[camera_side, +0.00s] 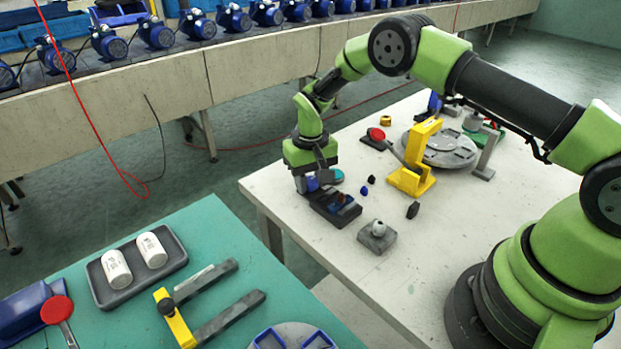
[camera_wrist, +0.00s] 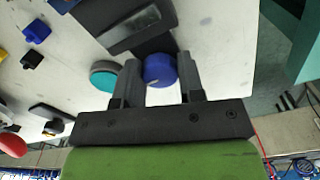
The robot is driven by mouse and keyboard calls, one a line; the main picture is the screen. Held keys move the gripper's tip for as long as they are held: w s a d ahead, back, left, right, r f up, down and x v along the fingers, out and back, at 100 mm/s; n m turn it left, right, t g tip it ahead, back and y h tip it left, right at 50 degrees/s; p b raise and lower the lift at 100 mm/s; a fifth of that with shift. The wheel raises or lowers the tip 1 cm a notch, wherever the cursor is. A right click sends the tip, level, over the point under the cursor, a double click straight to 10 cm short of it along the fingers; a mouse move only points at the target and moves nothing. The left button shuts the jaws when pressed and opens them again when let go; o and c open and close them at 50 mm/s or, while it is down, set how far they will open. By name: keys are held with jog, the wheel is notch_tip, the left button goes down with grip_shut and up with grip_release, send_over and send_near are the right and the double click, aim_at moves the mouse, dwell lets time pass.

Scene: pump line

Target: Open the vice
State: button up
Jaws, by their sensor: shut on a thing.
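The dark vice (camera_side: 336,208) sits near the left edge of the white table, with small blue and red parts showing on top of it. Its dark body also shows at the top of the wrist view (camera_wrist: 137,30). The blue knob (camera_wrist: 159,69) is at the vice's near end in the wrist view. My gripper (camera_wrist: 158,78) has one finger on each side of the knob and is shut on it. In the side view my gripper (camera_side: 312,180) points down at the vice's far-left end, and its fingers partly hide the knob.
A teal disc (camera_side: 338,175) lies close beside my gripper. A grey block with a round knob (camera_side: 377,236) stands in front of the vice. Small dark pieces (camera_side: 371,180) lie to its right. A yellow stand (camera_side: 415,165) and a grey turntable (camera_side: 450,147) are farther right.

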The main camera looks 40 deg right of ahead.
jog(key=shift+m, duration=0.7)
jog(key=o, duration=0.9)
